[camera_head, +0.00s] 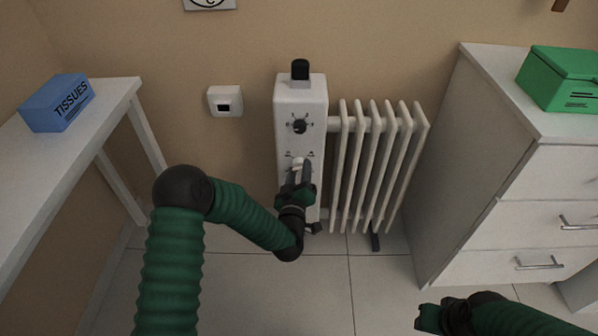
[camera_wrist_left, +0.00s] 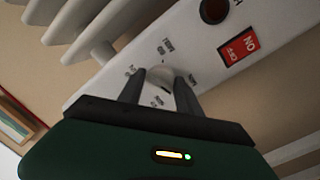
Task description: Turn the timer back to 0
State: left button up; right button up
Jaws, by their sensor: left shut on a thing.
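A white oil radiator (camera_head: 300,95) stands against the wall, with a control panel on its left end. A black knob (camera_head: 300,126) sits high on the panel, and a light round timer knob (camera_head: 298,163) sits below it with small markings around it. My left gripper (camera_head: 299,174) is shut on the timer knob. In the left wrist view the two dark fingers lie on either side of the timer knob (camera_wrist_left: 162,78), and a red switch (camera_wrist_left: 239,44) marked ON shows nearby. My right gripper (camera_head: 430,318) is low at the right; its jaws are unclear.
A white table (camera_head: 25,165) with a blue tissue box (camera_head: 58,102) stands at the left. A white drawer cabinet (camera_head: 490,170) with a green box (camera_head: 560,80) stands at the right, close to the radiator fins. A white wall socket (camera_head: 225,101) is left of the panel. The tiled floor in front is clear.

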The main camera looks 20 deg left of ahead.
pick_arm(q)
jog(key=shift+s+f+n, duration=0.1)
jog(key=shift+f+n, duration=0.05)
jog(key=shift+n, duration=0.35)
grip_shut()
jog(key=shift+f+n+t+p, duration=0.15)
jog(key=shift+n+p, duration=0.3)
jog(key=shift+n, duration=1.3)
jog(key=shift+r+n+t+p, duration=0.15)
jog(key=shift+n+p, duration=0.3)
jog(key=shift+n, duration=1.3)
jog(key=shift+a+f, duration=0.1)
jog(key=o, duration=1.1)
grip_release()
jog(key=shift+o, duration=0.7)
